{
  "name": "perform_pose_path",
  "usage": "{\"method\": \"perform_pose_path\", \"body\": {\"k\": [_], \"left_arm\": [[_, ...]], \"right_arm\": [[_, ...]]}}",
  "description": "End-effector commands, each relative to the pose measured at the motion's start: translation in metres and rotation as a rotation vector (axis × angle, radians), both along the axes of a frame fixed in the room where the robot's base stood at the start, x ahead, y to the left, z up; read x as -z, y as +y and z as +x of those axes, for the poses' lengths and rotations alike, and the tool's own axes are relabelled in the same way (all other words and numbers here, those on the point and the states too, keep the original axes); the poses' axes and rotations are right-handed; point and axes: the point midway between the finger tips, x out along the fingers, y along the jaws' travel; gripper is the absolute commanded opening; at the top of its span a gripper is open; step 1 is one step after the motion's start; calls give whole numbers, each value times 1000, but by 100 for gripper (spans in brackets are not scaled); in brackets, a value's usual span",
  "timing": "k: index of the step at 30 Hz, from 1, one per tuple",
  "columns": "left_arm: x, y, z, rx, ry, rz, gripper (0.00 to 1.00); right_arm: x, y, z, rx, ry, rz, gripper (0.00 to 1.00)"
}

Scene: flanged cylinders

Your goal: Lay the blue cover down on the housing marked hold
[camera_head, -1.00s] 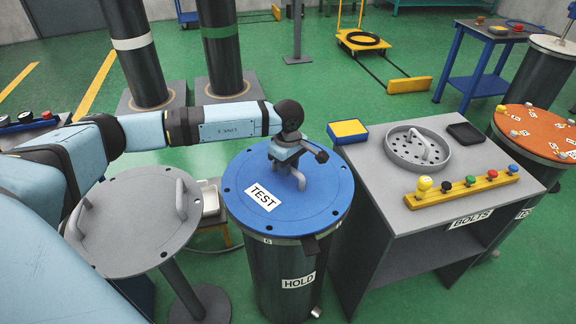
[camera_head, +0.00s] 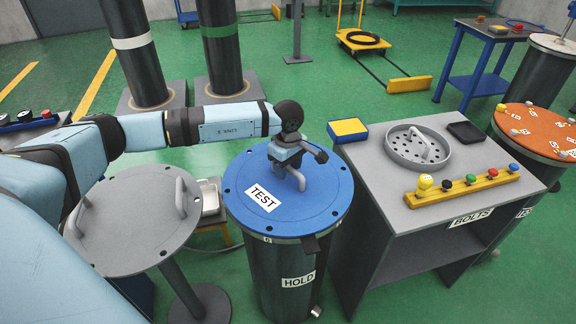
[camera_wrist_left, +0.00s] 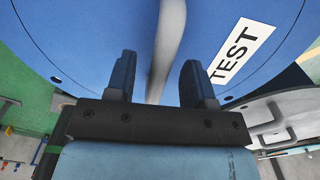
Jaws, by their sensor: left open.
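The blue cover (camera_head: 318,208) is round, with a TEST label, small holes near its rim and a grey bar handle (camera_head: 299,182). It lies flat on top of the dark cylindrical housing marked HOLD (camera_head: 268,275), its rim appearing level with the housing's flange. My left gripper (camera_head: 291,160) is over the cover at the handle. In the left wrist view the gripper (camera_wrist_left: 158,80) is open, with one finger on each side of the handle (camera_wrist_left: 167,45) and gaps visible between. The far part of the handle is hidden behind the gripper. My right gripper is not in view.
A grey round plate (camera_head: 135,225) with two handles stands on a pedestal at left. At right, a grey bench (camera_head: 455,225) marked BOLTS carries a dish (camera_head: 410,158), a yellow strip of coloured knobs (camera_head: 460,190) and small boxes. An orange-topped cylinder (camera_head: 535,135) stands farther right.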

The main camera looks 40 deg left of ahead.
Motion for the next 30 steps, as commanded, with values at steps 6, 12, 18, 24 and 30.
{"method": "perform_pose_path", "body": {"k": [6,12,18,24,30], "left_arm": [[-13,0,1,0,-2,0,49],[-25,0,1,0,-3,-1,49],[-38,0,1,0,-3,-1,49],[-50,0,1,0,-3,-1,49],[-62,0,1,0,-3,-2,49]], "right_arm": [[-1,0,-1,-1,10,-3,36],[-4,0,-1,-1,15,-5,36],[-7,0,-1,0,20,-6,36],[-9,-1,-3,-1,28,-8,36],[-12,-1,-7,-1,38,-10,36]]}}
